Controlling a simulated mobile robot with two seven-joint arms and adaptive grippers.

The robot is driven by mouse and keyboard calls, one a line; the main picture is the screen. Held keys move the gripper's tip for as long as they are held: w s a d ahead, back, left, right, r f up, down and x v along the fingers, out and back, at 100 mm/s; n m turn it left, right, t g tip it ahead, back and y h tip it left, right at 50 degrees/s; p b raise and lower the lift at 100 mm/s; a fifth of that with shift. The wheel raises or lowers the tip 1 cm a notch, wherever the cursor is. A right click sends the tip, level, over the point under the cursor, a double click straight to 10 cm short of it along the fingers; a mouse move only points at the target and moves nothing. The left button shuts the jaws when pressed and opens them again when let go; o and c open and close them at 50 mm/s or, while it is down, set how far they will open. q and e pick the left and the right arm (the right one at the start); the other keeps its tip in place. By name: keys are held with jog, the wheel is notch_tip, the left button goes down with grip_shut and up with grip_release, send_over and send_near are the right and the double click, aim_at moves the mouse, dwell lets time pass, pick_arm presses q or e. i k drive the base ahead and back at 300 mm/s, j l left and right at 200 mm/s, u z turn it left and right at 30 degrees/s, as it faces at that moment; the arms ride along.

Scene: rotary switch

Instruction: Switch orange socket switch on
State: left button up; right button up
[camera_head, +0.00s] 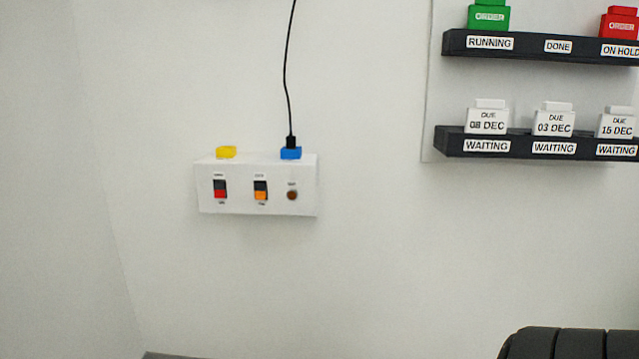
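A white socket box (207,178) is mounted on the wall left of centre. The orange switch (261,195) is the middle control on its front, a small rocker with a black upper part and an orange lower part. Small labels above and below it are too small to read. A blue socket (291,153) on top of the box holds a black plug (291,142) with a cable running up. A yellow socket (226,152) on top is empty. Neither of my grippers can be made out in this view, and nothing covers the switch.
A red-and-black switch (220,189) sits left of the orange one, and a round brown button (292,195) sits right. Dark shelves (450,143) with labelled blocks are at upper right. A black ribbed shape (565,343) fills the bottom right corner. The wall before the box is clear.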

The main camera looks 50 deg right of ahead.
aim_at(261, 190)
jog(key=z, duration=1.25)
